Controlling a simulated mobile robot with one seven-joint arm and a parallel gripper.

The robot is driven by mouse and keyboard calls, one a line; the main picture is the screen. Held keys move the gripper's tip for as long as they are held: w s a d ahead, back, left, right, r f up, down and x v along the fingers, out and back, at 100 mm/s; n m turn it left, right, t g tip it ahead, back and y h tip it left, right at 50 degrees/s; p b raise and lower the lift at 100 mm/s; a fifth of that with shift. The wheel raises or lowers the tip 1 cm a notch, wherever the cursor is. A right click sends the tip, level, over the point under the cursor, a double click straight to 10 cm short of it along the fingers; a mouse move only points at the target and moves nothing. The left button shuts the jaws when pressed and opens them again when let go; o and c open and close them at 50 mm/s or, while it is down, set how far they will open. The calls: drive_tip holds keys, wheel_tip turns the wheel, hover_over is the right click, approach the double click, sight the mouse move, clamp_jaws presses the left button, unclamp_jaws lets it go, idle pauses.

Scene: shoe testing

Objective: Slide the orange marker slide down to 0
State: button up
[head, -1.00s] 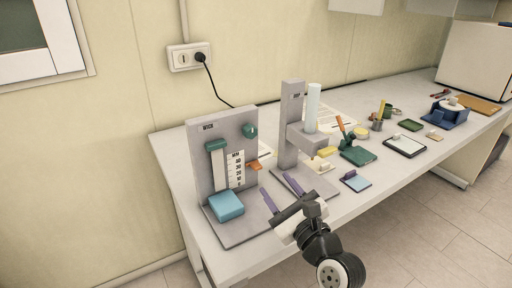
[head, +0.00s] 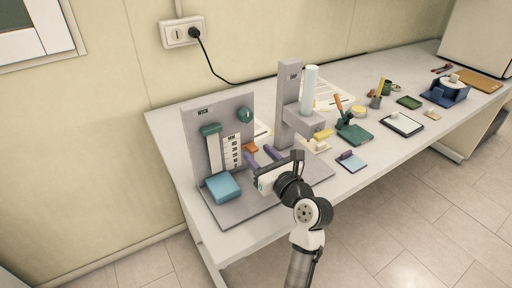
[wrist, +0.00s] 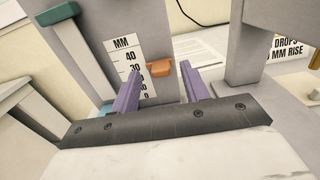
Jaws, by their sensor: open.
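The orange marker slide (wrist: 159,68) sits at the right edge of the white MM scale (wrist: 126,62), beside the part of the scale between 30 and 40. In the head view the orange marker (head: 251,148) shows just right of the scale on the grey test stand (head: 190,148). My gripper (head: 263,157) is open, in front of the stand. In the wrist view its two purple fingers (wrist: 160,88) are apart, with the marker beyond and between them. The left finger covers part of the scale's lower numbers. Nothing is between the fingers.
A blue block (head: 222,187) lies on the stand's base, left of my gripper. A second grey stand with a pale cylinder (head: 310,90) stands close on the right. A teal knob (head: 246,115) is above the marker. Several small items lie farther right.

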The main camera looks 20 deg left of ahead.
sight(251, 148)
drive_tip(key=shift+x, duration=1.15)
clamp_jaws()
drive_tip(key=shift+f, duration=0.1)
